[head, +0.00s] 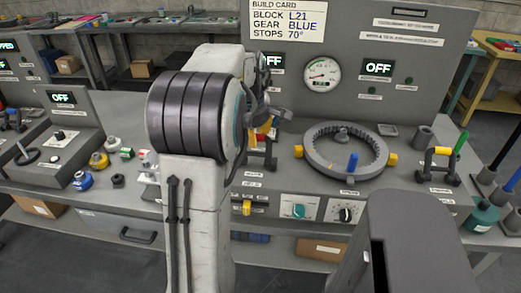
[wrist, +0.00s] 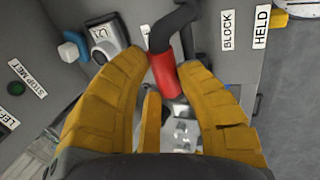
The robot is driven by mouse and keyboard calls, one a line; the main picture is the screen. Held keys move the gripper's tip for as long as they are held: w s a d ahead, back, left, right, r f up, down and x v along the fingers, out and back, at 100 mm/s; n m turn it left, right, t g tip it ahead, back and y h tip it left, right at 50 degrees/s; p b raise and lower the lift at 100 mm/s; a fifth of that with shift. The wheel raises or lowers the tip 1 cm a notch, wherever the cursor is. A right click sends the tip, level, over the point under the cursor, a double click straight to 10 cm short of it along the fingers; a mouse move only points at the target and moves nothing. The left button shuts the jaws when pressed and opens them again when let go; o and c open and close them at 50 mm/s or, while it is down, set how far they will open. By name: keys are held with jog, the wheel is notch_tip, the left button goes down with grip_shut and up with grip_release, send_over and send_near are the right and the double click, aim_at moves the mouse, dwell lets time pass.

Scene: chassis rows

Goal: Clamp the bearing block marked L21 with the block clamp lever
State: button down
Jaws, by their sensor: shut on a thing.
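My gripper (wrist: 163,68) shows in the wrist view with its yellow fingers shut on the red grip of the block clamp lever (wrist: 164,78). The lever's dark bent arm runs up from the grip. The bearing block marked L21 (wrist: 101,42) is grey with a round bore and sits left of the lever, its label turned over in this view. Whether the clamp presses on the block cannot be told. In the head view my arm hides most of the gripper and the block.
A ring fixture (head: 312,165) with a blue peg and yellow stops stands right of my arm. A gauge (head: 321,73) and the build card (head: 287,20) are on the panel behind. Loose blocks and a blue-based part (head: 82,180) lie at left. Labels BLOCK and HELD (wrist: 262,26) are near the lever.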

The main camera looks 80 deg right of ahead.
jog(key=shift+s+a+f+h+b, duration=0.15)
jog(key=shift+a+h+b, duration=0.45)
jog(key=shift+b, duration=1.2)
jog(key=shift+w+a+f+h+b, duration=0.15)
jog(key=shift+a+h+b, duration=0.45)
jog(key=shift+b, duration=1.25)
jog(key=shift+s+a+f+h+b, duration=0.1)
jog(key=shift+a+f+h+b, duration=0.2)
jog(key=shift+h+b, duration=1)
jog(key=a+b, duration=0.1)
jog(key=b, duration=0.3)
jog(key=h+b, duration=0.1)
jog(key=b, duration=0.3)
jog(key=a+h+b, duration=0.1)
jog(key=b, duration=0.3)
jog(key=shift+s+a+f+t, duration=0.1)
jog(key=shift+a+f+t, duration=0.15)
jog(key=shift+a+t, duration=0.05)
jog(key=a+h+b, duration=0.1)
jog(key=h+b, duration=0.1)
jog(key=b, duration=0.3)
jog(key=shift+a+b, duration=0.1)
jog(key=shift+b, duration=0.3)
jog(key=shift+h+b, duration=0.3)
jog(key=shift+b, duration=0.05)
jog(key=c, duration=0.8)
grip_release()
jog(key=shift+c, duration=0.2)
jog(key=shift+r, duration=0.1)
jog(key=shift+a, duration=0.1)
